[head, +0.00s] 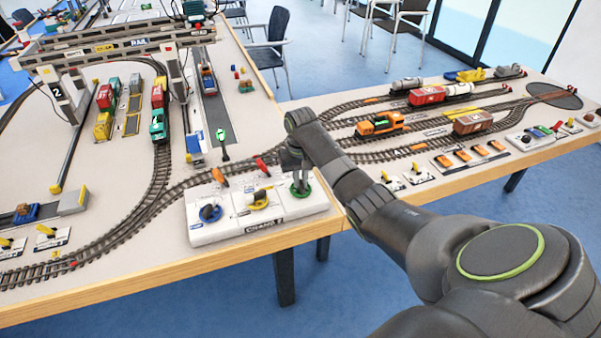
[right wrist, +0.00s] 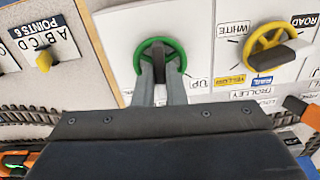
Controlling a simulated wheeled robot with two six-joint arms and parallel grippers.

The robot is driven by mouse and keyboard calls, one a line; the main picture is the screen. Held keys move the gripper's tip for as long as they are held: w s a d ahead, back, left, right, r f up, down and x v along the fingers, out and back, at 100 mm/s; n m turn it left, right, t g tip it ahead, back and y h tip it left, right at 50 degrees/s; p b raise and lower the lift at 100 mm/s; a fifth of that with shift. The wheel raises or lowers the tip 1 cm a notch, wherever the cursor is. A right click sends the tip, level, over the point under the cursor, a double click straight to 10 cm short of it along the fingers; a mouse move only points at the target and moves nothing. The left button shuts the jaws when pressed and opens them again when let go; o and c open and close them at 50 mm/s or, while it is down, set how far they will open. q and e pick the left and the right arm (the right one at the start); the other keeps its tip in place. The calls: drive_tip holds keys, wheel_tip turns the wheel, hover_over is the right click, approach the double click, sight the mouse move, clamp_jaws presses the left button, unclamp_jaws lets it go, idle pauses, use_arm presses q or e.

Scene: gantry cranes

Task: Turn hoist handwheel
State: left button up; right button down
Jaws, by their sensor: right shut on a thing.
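The green handwheel (right wrist: 160,41) is at the upper middle of the right wrist view, on a white panel beside an "UP" label. In the head view the green handwheel (head: 301,193) is at the right end of the white crane control box (head: 235,226), partly hidden by my gripper. My right gripper (head: 299,180) comes down over it. In the right wrist view the fingers of my right gripper (right wrist: 161,68) are close together at the middle of the wheel, shut on it. My left gripper is not in view.
A yellow wheel (head: 258,199) and a blue wheel (head: 209,212) sit on the same box. Orange and red levers (head: 260,166) stand behind them. Train tracks (head: 150,205) curve past the box. A grey gantry crane (head: 110,45) spans wagons at the back left.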

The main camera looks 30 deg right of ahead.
drive_tip(key=n+p, duration=0.2)
drive_tip(key=n, duration=0.1)
drive_tip(key=shift+r+p, duration=0.25)
drive_tip(key=shift+p, duration=0.05)
drive_tip(key=n+p, duration=0.1)
drive_tip(key=n, duration=0.1)
drive_tip(key=shift+n+p, duration=0.3)
drive_tip(key=shift+p, duration=0.05)
drive_tip(key=n+p, duration=0.1)
drive_tip(key=n, duration=0.1)
drive_tip(key=shift+f+n, duration=0.1)
drive_tip(key=shift+n, duration=0.2)
drive_tip(key=shift+w+n+p, duration=0.1)
drive_tip(key=shift+n+p, duration=0.4)
drive_tip(key=shift+n, duration=1)
drive_tip(key=c, duration=1.5)
unclamp_jaws()
drive_tip(key=shift+f, duration=0.15)
wheel_tip(320, 180, up, 18)
drive_tip(key=shift+f, duration=0.25)
